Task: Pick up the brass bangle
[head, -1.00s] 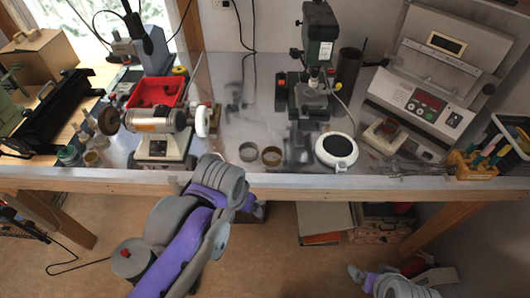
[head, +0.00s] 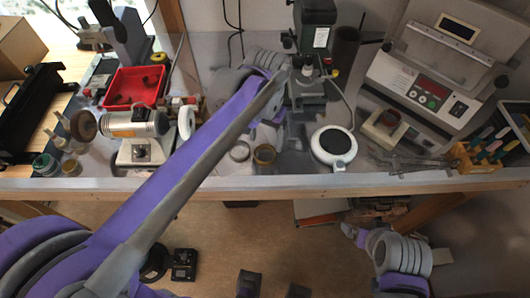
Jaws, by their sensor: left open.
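The brass bangle (head: 265,154) is a gold-brown ring on the metal bench top near the front edge. A paler grey ring (head: 240,151) lies just left of it. My left gripper (head: 270,118) is above and slightly beyond the bangle, apart from it and empty. It is open, though its fingers are small and partly hidden by my own forearm. My right gripper does not show clearly; only part of my right arm is at the lower right, below the bench.
A white round scale (head: 333,146) stands right of the bangle. A drill-press-like machine (head: 310,75) is behind it. A bench polisher (head: 137,135) and a red tray (head: 136,86) are to the left. The bench front edge (head: 330,180) runs across.

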